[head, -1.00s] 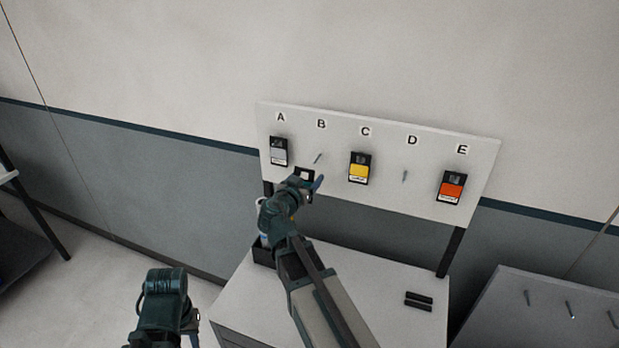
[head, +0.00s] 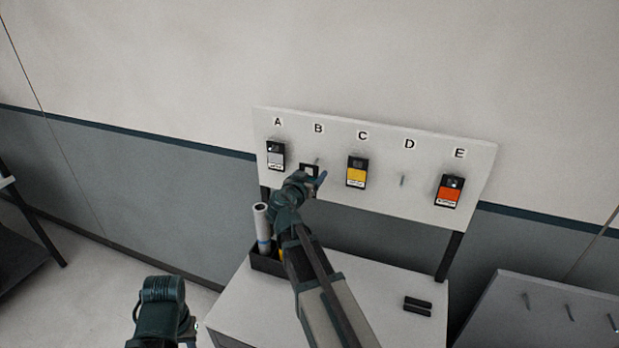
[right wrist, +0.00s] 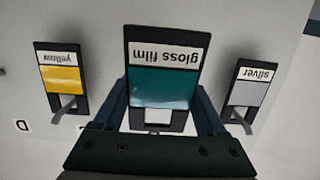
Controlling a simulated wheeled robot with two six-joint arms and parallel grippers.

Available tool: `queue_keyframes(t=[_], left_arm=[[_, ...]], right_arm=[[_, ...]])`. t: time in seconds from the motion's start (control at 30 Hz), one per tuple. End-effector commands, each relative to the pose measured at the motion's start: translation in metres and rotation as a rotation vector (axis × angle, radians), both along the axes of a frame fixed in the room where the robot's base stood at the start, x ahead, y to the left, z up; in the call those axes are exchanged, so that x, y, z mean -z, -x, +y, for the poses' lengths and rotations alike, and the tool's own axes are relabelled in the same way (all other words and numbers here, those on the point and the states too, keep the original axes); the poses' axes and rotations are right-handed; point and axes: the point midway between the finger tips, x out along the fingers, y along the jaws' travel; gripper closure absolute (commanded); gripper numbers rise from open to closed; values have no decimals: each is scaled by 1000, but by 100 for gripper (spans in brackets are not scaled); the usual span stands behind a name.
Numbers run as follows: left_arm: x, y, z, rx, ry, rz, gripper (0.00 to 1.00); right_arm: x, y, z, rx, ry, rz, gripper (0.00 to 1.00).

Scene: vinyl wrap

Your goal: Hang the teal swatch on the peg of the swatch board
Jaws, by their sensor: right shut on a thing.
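The teal swatch (right wrist: 160,85) is a black-framed card labelled "gloss film", upside down in the right wrist view, with a slot at its frame's end. My right gripper (head: 312,182) is shut on it, one finger at each side. In the head view only the swatch's dark top (head: 309,170) shows above the gripper. It is at the swatch board (head: 385,150), just below peg B (head: 317,161). I cannot tell whether the peg is in the slot. My left arm is at the bottom left; its fingers do not show clearly.
A silver swatch (head: 276,155) hangs at A, a yellow one (head: 356,171) at C and an orange one (head: 449,190) at E. Peg D (head: 402,181) is bare.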

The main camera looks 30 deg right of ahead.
Motion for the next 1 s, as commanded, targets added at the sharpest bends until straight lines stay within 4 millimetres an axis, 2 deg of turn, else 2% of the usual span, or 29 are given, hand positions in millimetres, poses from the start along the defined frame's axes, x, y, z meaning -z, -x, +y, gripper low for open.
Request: queue_keyframes(t=[0.5,1.0], left_arm=[[5,0,0,0,0,0,64],[11,0,0,-1,0,0,64]], right_arm=[[5,-19,-22,0,0,0,87],[11,-27,-32,2,-4,-2,87]])
